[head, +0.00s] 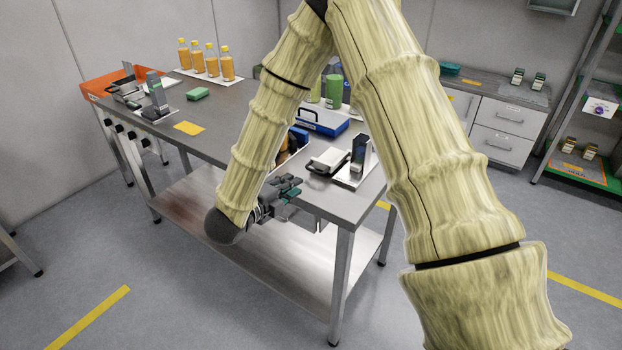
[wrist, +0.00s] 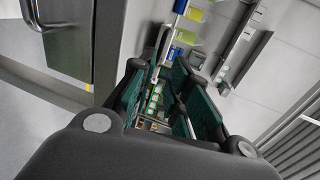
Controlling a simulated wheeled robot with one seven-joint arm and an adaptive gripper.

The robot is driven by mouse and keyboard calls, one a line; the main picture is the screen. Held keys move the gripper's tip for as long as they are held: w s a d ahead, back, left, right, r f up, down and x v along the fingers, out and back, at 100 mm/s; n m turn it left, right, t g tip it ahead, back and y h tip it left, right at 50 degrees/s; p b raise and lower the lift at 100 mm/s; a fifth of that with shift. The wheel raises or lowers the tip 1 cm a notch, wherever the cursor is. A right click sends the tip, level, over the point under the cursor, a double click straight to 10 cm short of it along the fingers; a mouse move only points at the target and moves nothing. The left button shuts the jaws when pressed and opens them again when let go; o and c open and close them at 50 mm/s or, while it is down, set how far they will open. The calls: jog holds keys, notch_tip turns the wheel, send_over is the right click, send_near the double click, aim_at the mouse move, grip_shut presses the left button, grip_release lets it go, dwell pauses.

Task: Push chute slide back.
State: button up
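My gripper (head: 288,190) is beside the front edge of the steel table, low near the table top's height, with nothing seen between its fingers. In the wrist view its two green-padded fingers (wrist: 155,105) stand apart with a gap between them. I cannot tell for sure which part is the chute slide. A small device with a dark upright block (head: 359,156) stands at the table's right end, with a black-handled piece (head: 328,162) to its left. A similar grey upright device (head: 156,93) stands at the left end. My arm hides the middle of the table.
The steel table (head: 225,118) holds several orange bottles (head: 211,60), green containers (head: 333,90), a blue case (head: 322,122), an orange bin (head: 104,82) and a green sponge (head: 198,94). A lower shelf (head: 190,205) lies beneath. Floor in front is clear.

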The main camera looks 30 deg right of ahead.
aim_at(313, 171)
jog(key=p+x, duration=0.2)
jog(key=x, duration=0.9)
jog(key=shift+r, duration=0.1)
jog(key=shift+a, duration=0.1)
grip_shut()
